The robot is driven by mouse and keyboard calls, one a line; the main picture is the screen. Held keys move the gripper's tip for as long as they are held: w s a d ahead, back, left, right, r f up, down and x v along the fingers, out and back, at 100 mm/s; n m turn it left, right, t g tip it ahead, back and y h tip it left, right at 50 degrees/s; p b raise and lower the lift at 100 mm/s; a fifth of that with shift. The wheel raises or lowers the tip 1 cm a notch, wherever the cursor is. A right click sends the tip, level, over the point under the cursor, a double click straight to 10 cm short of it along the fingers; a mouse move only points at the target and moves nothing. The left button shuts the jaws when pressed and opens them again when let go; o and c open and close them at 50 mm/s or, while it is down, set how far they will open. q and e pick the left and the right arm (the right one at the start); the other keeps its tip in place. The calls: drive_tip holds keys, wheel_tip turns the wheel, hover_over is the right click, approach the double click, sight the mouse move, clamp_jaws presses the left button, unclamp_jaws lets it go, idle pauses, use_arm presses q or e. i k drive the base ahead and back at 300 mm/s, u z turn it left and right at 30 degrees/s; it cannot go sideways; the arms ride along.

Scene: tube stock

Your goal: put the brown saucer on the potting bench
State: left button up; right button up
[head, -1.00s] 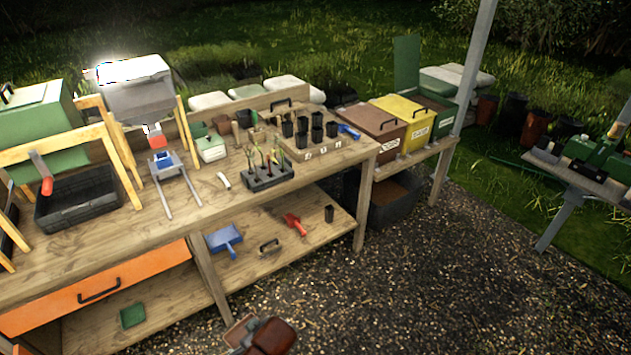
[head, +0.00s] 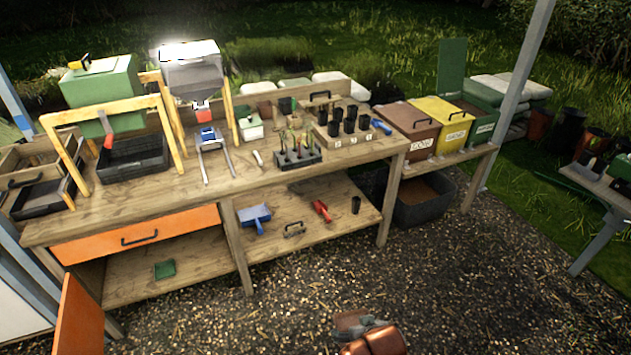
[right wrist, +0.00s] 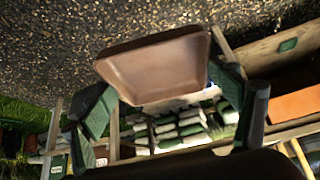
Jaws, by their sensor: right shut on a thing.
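The brown saucer (right wrist: 155,68) is a shallow, square-cornered dish. In the right wrist view it sits tilted between the two green-padded fingers of my right gripper (right wrist: 163,98), which is shut on it. In the head view, a small brown part at the bottom edge (head: 352,322) looks like the saucer, partly hidden by my arm. It is over the gravel, in front of and apart from the potting bench (head: 130,198). The wooden bench stands across the left and middle of the head view. My left gripper is not in view.
The bench top holds a black tray (head: 133,160), a seedling tray (head: 298,158) and black pots. Its front strip is mostly bare. A blue dustpan (head: 255,216) lies on the lower shelf. An orange panel (head: 80,318) stands at lower left. Lidded bins (head: 410,128) stand right of the bench.

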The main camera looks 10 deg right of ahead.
sight(284, 143)
drive_tip(key=z, duration=0.7)
drive_tip(key=i, duration=1.35)
drive_tip(key=u, duration=0.15)
